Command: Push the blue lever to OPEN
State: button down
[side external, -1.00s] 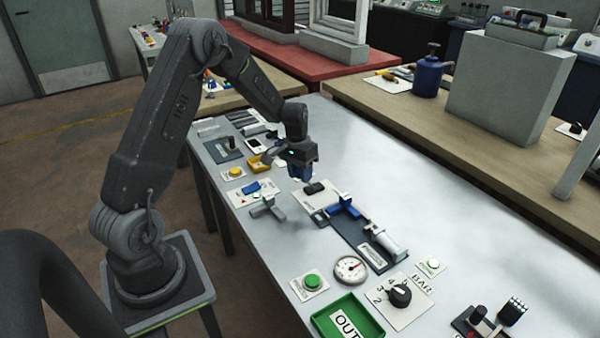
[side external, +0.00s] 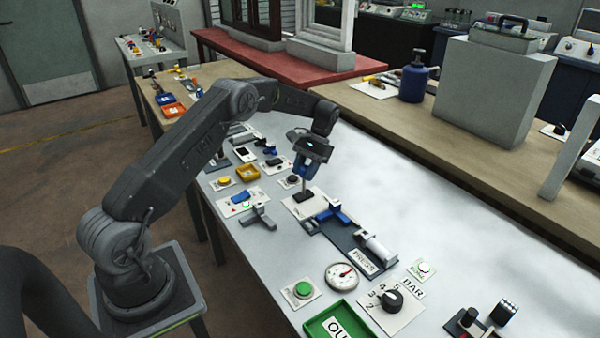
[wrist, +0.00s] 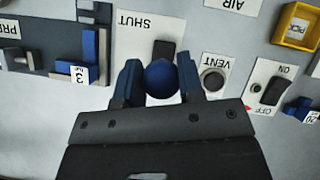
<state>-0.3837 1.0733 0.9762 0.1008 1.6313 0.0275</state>
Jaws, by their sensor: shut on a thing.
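The lever's round blue knob (wrist: 161,79) sits between my two blue fingers in the wrist view, and my gripper (wrist: 161,84) is shut on it. The lever's black base (wrist: 164,48) is on a white plate (wrist: 133,50) with SHUT printed on it, upside down in that view. In the side external view my gripper (side external: 305,172) points down over the plate (side external: 294,208). The lever's thin grey stem shows below the fingers, rising from the black base (side external: 304,196). The knob is hidden by the fingers there. I see no OPEN word on the plate.
A blue-handled press (side external: 350,245) lies close in front of the plate. In the wrist view a VENT button (wrist: 212,80), an ON/OFF switch (wrist: 270,90) and a yellow tray (wrist: 299,25) are to the right. The grey table (side external: 430,200) is bare to the right.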

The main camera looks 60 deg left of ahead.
jog(key=shift+w+a+g, duration=0.15)
jog(key=shift+w+g, duration=0.45)
jog(key=shift+g, duration=0.3)
jog(key=shift+w+g, duration=0.2)
jog(key=shift+g, duration=0.1)
jog(key=c, duration=0.8)
grip_release()
jog(key=shift+s, duration=0.15)
